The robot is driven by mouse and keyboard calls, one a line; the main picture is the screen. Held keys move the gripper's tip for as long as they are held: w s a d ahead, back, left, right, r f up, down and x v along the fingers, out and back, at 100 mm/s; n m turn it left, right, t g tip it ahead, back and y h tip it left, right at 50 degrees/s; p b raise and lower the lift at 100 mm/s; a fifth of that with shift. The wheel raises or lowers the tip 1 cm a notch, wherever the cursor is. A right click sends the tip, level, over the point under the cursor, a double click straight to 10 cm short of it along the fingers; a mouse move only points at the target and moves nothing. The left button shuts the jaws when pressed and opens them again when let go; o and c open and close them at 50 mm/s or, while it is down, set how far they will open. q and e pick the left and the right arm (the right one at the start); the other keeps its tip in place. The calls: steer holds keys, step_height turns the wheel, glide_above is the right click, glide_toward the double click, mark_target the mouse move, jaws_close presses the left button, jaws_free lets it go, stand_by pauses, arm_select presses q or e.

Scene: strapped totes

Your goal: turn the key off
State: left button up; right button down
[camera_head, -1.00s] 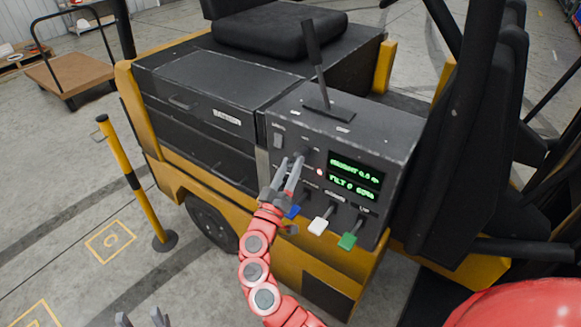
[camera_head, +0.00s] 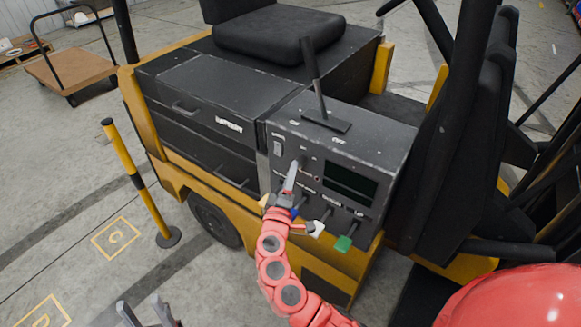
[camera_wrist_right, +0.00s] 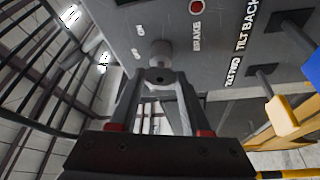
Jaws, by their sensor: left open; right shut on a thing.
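The key switch (camera_wrist_right: 160,50) is a grey round knob on the dark forklift panel, with small ON and OFF labels beside it in the right wrist view. My right gripper (camera_head: 293,170) is at the panel in the head view. In the right wrist view its fingers (camera_wrist_right: 160,78) are shut on the grey key (camera_wrist_right: 158,70), which they mostly hide. The panel display (camera_head: 349,184) is dark. My left gripper (camera_head: 146,312) is open and empty at the bottom left of the head view, away from the panel.
Below the display are blue, white (camera_head: 316,228) and green (camera_head: 343,243) lever knobs, close to my right gripper. A tall black lever (camera_head: 315,80) stands on top of the console. A yellow-black post (camera_head: 140,180) stands at left on open floor.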

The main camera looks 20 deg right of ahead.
steer(key=shift+n+g+y+p, duration=0.4)
steer(key=shift+n+g+p, duration=0.1)
steer(key=shift+n+p, duration=1.3)
steer(key=shift+c, duration=1.8)
jaws_free()
